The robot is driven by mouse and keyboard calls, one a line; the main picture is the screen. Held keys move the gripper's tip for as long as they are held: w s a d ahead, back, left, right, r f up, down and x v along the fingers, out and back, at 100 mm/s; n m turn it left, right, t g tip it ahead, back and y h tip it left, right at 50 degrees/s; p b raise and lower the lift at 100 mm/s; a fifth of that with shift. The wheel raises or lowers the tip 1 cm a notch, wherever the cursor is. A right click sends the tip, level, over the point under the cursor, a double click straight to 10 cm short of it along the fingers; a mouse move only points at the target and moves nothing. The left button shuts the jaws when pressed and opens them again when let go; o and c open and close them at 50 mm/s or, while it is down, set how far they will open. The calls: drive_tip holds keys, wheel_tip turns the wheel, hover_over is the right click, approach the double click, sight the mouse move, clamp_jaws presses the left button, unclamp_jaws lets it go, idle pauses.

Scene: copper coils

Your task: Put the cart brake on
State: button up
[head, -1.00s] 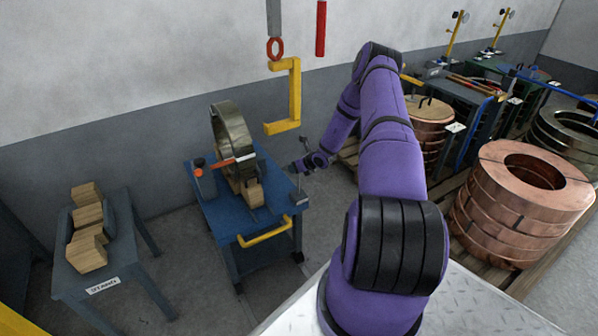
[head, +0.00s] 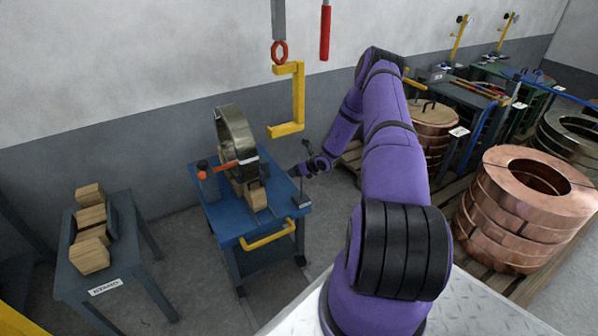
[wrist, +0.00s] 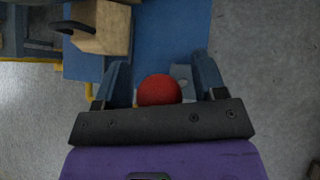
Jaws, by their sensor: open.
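The blue cart (head: 226,222) stands against the wall, with a yellow handle (head: 268,235) on its near side. A lever stands on a small grey plate (head: 302,201) at the cart's right edge. My gripper (head: 296,170) is beside this lever, at the cart's right edge. In the wrist view a red ball knob (wrist: 159,90) sits between the two fingers of my gripper (wrist: 160,80), with gaps on both sides. The gripper is open around it. In the head view this knob is hidden or too small to make out.
A metal ring (head: 236,135) stands on wooden blocks (head: 257,196) on the cart. A yellow hook (head: 298,95) hangs above the cart. A table (head: 113,262) with wooden blocks is at left. Copper coils (head: 515,240) are at right. Bare floor lies between table and cart.

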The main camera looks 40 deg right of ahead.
drive_tip(key=v, duration=1)
drive_tip(key=shift+s+r, duration=0.25)
